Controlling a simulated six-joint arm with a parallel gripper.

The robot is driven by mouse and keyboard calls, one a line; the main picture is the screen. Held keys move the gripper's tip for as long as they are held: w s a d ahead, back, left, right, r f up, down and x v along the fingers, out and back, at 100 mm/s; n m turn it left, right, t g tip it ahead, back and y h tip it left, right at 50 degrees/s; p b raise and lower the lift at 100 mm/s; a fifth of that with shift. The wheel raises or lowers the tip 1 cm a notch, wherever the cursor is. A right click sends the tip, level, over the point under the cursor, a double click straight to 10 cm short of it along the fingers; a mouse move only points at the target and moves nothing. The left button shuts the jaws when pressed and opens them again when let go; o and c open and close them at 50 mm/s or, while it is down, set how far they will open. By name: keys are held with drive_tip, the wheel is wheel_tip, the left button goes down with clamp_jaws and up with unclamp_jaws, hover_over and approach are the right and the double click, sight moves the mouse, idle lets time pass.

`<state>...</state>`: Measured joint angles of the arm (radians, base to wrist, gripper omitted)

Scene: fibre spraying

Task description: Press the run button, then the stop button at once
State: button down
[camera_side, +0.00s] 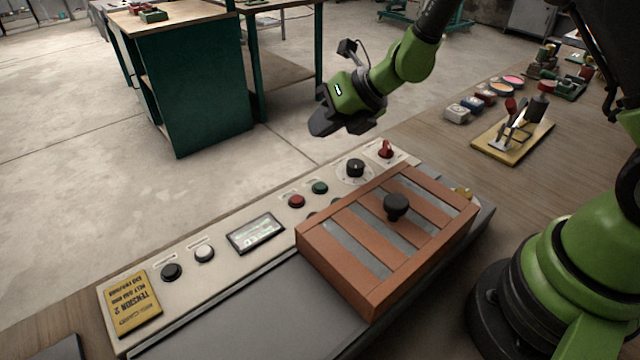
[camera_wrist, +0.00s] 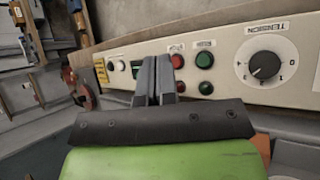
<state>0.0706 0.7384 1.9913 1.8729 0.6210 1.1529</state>
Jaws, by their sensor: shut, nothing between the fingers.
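A red button (camera_side: 296,201) and a green button (camera_side: 320,187) sit side by side on the beige control panel (camera_side: 225,260). The wrist view also shows the red button (camera_wrist: 177,61) and the green button (camera_wrist: 204,60), with a second, darker red and green pair (camera_wrist: 206,88) below them. The labels above are too small to read, so I cannot tell which is run or stop. My gripper (camera_side: 322,124) is shut and empty, in the air above and behind the panel. In the wrist view its fingers (camera_wrist: 155,72) appear left of the red button, partly covering the panel.
A slatted wooden frame with a black knob (camera_side: 397,205) stands in front of the buttons and partly hides the lower pair. A black dial (camera_side: 355,168) and red switch (camera_side: 386,150) lie right, a display (camera_side: 256,234) left. Air above the panel is clear.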

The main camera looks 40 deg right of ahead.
sight(322, 184)
drive_tip(key=shift+f, duration=4.4)
drive_tip(key=shift+f, duration=0.4)
drive_tip(key=shift+f, duration=0.45)
drive_tip(key=shift+r, duration=0.9)
